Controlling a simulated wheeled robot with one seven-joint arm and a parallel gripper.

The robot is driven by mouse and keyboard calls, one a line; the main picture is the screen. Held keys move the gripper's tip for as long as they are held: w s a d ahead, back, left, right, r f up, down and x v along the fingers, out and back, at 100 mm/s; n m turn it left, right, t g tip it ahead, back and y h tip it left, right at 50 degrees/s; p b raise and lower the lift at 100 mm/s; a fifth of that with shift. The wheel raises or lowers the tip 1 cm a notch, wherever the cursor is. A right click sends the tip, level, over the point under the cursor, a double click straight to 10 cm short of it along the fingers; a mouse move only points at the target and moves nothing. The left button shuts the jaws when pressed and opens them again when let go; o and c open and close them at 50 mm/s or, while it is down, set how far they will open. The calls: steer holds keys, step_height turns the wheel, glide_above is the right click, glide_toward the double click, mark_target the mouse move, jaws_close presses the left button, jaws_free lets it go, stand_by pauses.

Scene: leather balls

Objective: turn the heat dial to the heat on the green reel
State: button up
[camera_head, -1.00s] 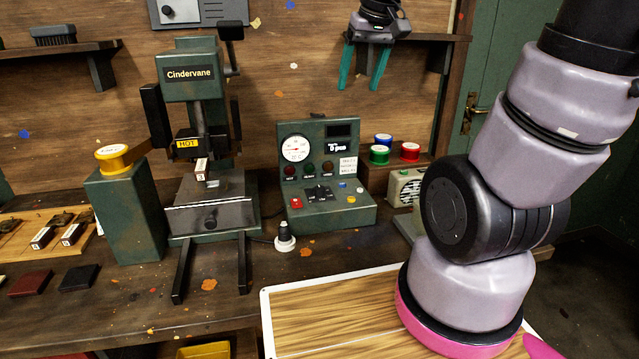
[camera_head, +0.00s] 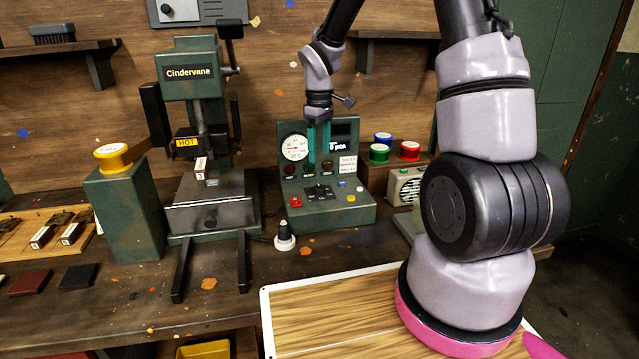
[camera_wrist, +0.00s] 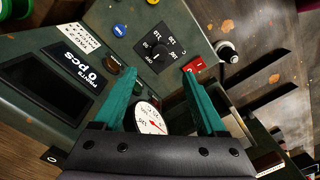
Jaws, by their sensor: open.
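The heat dial (camera_head: 319,191) is a black knob on the sloping front of the green control box (camera_head: 290,219). In the wrist view the dial (camera_wrist: 158,53) has a ring of white marks, and its pointer seems turned toward OFF. My gripper (camera_head: 319,168) is open and empty, its teal fingers pointing down in front of the box's upright panel, above the dial. In the wrist view the fingertips (camera_wrist: 160,78) are apart, with the dial beyond them. The green reel (camera_head: 379,153) sits on a wooden stand right of the box; its label is too small to read.
A red switch (camera_wrist: 196,66) and a blue button (camera_wrist: 119,30) flank the dial. The round gauge (camera_head: 295,148) is beside my fingers. Blue (camera_head: 383,138) and red (camera_head: 409,150) reels are near the green one.

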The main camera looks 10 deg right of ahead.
mark_target(319, 187)
step_height(319, 187, down, 10)
steer(key=shift+f, duration=0.25)
stand_by(0.3)
jaws_close()
